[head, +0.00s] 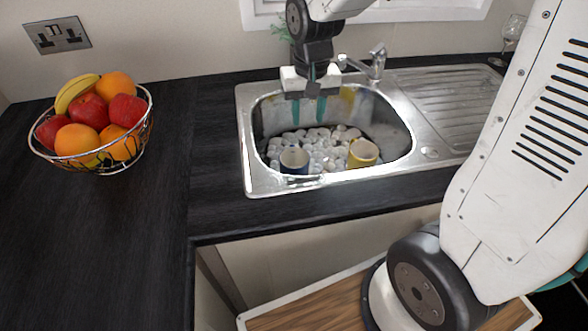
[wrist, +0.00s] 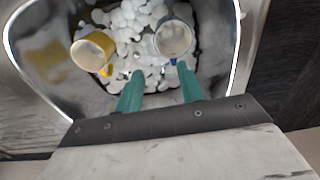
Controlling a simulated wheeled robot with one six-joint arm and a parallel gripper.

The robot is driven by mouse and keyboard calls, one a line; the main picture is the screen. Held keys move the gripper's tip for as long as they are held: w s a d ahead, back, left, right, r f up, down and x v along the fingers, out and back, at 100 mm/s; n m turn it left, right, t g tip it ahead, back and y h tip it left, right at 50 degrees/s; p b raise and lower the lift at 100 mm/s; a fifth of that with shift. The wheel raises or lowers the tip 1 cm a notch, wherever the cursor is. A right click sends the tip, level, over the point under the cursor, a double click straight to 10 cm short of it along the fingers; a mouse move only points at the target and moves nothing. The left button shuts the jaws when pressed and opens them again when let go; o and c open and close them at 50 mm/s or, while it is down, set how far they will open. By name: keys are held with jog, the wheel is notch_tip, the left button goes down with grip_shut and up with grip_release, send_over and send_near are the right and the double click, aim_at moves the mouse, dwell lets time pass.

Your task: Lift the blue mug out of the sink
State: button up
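The blue mug (head: 294,161) stands in the sink (head: 247,150) at its front left, among white foam-like lumps. In the wrist view the blue mug (wrist: 174,38) is at the upper right, with its pale inside showing and a bit of blue handle towards my gripper. My gripper (head: 309,119) hangs over the back left of the sink, behind and above the mug. Its teal fingers (wrist: 160,72) are apart with nothing between them. A yellow mug (head: 363,153) stands to the right of the blue mug; it also shows in the wrist view (wrist: 92,52).
White lumps (head: 322,140) cover the sink floor. The tap (head: 375,62) is at the back, with a ridged drainer (head: 450,95) and a glass (head: 513,30) to the right. A wire fruit bowl (head: 148,125) stands on the left; the dark worktop (head: 215,130) between is clear.

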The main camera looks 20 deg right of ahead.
jog(key=m, duration=0.1)
send_near(292, 154)
jog(key=w+f, duration=0.2)
jog(key=f, duration=0.1)
jog(key=w+f, duration=0.1)
jog(key=f, duration=0.1)
jog(key=shift+d+f, duration=0.2)
jog(key=shift+f, duration=0.05)
jog(key=f, duration=0.8)
jog(key=shift+w+d, duration=0.1)
jog(key=shift+d, duration=0.3)
grip_shut()
